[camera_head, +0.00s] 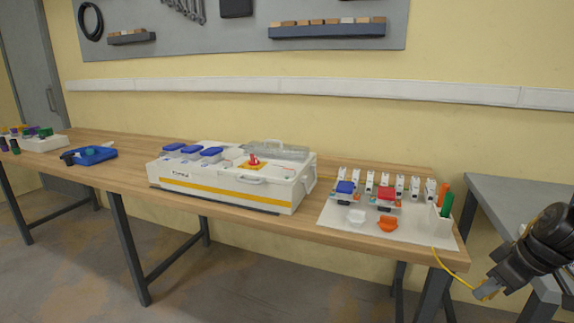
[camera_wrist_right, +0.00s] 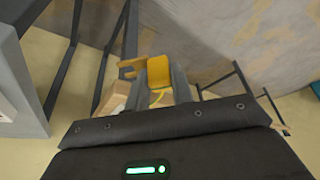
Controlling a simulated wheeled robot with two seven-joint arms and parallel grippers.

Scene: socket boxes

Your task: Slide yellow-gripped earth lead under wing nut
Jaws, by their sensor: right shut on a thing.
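My right gripper (camera_head: 484,291) is beyond the right front corner of the bench, out over the floor. It is shut on the yellow grip of the earth lead; the grip (camera_wrist_right: 158,72) shows between the fingers in the right wrist view. The thin yellow lead (camera_head: 442,262) runs from the right end of the white board (camera_head: 345,222) down over the bench edge to the gripper. I cannot make out a wing nut in either view. My left gripper is not in view.
The board carries a row of white sockets (camera_head: 385,181), blue and red parts, and green and orange handles (camera_head: 446,203) in a holder. A white case (camera_head: 200,190) stands mid-bench, a blue tray (camera_head: 90,156) to its left. A grey table (camera_head: 510,200) stands at right.

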